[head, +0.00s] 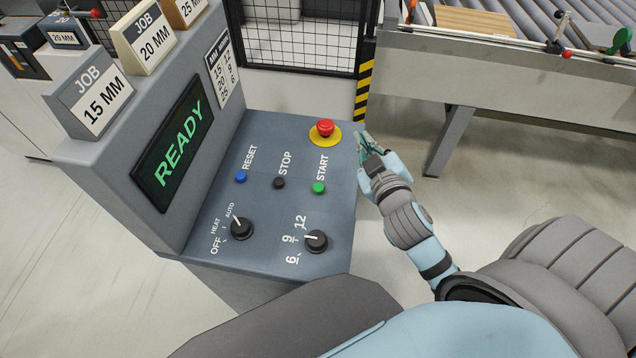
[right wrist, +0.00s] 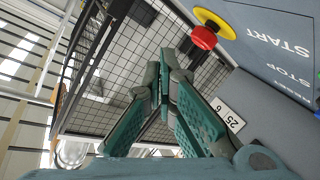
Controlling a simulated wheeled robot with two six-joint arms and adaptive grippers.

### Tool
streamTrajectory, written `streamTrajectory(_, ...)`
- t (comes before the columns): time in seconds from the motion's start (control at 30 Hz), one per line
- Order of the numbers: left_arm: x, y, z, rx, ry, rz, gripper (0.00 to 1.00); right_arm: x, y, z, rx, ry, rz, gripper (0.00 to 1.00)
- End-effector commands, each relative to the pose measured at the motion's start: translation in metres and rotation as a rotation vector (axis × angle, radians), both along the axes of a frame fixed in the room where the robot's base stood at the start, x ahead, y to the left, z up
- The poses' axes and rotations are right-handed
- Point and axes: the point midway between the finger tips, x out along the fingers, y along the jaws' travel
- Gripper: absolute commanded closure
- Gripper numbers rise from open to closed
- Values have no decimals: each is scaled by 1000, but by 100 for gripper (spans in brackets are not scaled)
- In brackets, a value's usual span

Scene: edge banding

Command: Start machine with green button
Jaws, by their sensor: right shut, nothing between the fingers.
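The green START button (head: 319,188) is on the sloped grey control panel (head: 270,215), below its START label. The panel's screen (head: 172,143) reads READY in green. My right gripper (head: 363,140) is shut and empty, just off the panel's right edge, up and to the right of the green button and apart from it. My left gripper is not in view.
A red emergency stop (head: 325,128) on a yellow base sits close to my right gripper; it also shows in the right wrist view (right wrist: 204,37). A black STOP button (head: 279,183), a blue RESET button (head: 241,177) and two knobs share the panel. A roller conveyor (head: 480,65) stands at upper right.

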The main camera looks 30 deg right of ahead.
Motion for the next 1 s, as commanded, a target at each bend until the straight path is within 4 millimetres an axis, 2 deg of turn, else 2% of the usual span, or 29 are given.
streamTrajectory(0.1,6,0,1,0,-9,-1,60,27,13,70,-176,-242,112,100)
streamTrajectory(0.17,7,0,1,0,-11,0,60,35,28,107,-285,-370,189,100)
streamTrajectory(0.2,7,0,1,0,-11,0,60,38,41,130,-366,-454,247,100)
streamTrajectory(0.27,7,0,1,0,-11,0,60,39,66,162,-500,-577,350,100)
streamTrajectory(0.3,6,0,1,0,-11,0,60,36,86,180,-603,-656,434,100)
streamTrajectory(0.37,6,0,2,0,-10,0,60,29,121,197,-783,-764,587,100)
streamTrajectory(0.4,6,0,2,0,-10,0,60,22,146,200,-928,-822,714,100)
streamTrajectory(0.47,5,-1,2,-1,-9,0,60,11,180,184,-1188,-859,952,100)
streamTrajectory(0.5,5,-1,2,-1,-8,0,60,7,190,161,-1363,-828,1122,100)
streamTrajectory(0.53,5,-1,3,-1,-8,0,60,6,190,141,-1474,-781,1239,100)
streamTrajectory(0.6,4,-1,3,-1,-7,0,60,6,175,103,-1659,-631,1451,100)
streamTrajectory(0.7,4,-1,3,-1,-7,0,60,7,142,70,-1799,-418,1637,100)
streamTrajectory(0.83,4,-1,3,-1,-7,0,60,7,113,52,-1862,-246,1748,100)
streamTrajectory(1.0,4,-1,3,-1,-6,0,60,6,105,48,-1872,-198,1775,100)
